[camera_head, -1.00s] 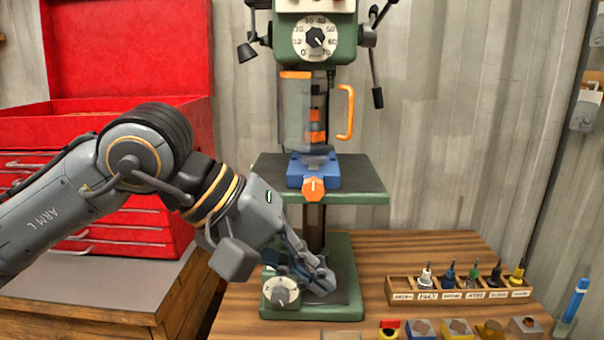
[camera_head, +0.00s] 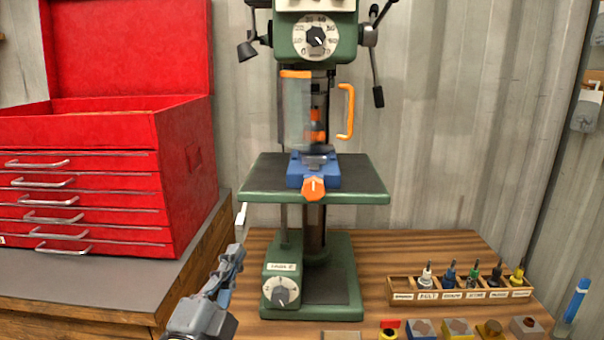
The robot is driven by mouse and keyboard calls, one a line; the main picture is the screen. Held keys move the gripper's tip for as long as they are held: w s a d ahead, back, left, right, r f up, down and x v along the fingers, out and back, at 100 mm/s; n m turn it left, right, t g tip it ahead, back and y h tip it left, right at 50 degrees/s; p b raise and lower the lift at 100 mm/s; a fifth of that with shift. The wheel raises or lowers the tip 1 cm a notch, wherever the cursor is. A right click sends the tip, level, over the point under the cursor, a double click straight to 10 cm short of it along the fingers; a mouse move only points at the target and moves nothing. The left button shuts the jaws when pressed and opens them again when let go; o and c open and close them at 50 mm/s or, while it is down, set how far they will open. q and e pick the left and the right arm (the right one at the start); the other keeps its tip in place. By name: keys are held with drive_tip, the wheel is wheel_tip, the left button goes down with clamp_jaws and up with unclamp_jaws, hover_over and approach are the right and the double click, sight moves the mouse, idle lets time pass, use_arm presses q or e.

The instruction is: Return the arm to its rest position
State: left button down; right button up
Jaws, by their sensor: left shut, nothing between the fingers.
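My left gripper (camera_head: 228,272) is low in the picture, left of the base of the green drill press (camera_head: 308,302). Its fingers are shut with nothing between them and point up and away from me. It appears apart from the press. The rest of the left arm is out of view below. My right gripper is not in view.
A red tool chest (camera_head: 90,185) with an open lid stands at the left. A blue vise (camera_head: 320,172) with an orange knob sits on the press table. A wooden bit rack (camera_head: 460,296) and several small blocks stand at the right. A blue pen-like item (camera_head: 577,300) is at the far right.

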use_arm(q)
drive_tip(key=s+a+f+n+g+y, duration=0.2)
drive_tip(key=s+f+n+g, duration=0.1)
drive_tip(key=f, duration=0.5)
drive_tip(key=s+a+f+n+g+y, duration=0.1)
drive_tip(key=s+a+f+n+g, duration=0.2)
drive_tip(key=f, duration=0.5)
drive_tip(key=s+a+f+n+g+y, duration=0.2)
drive_tip(key=f+n+g, duration=0.15)
drive_tip(key=f, duration=0.45)
drive_tip(key=s+a+f+n+g, duration=0.1)
drive_tip(key=s+f+n+g, duration=0.25)
drive_tip(key=s+f, duration=0.45)
drive_tip(key=s+a+f+n+g, duration=0.1)
drive_tip(key=s+f+n+g, duration=0.1)
drive_tip(key=s+f+g, duration=0.6)
drive_tip(key=s+f+t, duration=0.1)
drive_tip(key=s+f, duration=0.1)
drive_tip(key=f, duration=1)
drive_tip(key=s+f+t, duration=0.1)
drive_tip(key=s+f, duration=0.1)
drive_tip(key=f, duration=1)
drive_tip(key=s+a+f+g+p, duration=0.1)
drive_tip(key=s+a+f, duration=0.2)
drive_tip(key=s+f, duration=1.1)
drive_tip(key=s, duration=0.2)
drive_tip(key=shift+s+a+f+m, duration=0.15)
drive_tip(key=shift+s+a+m, duration=0.05)
drive_tip(key=shift+s+m, duration=0.1)
drive_tip(key=shift+w, duration=0.1)
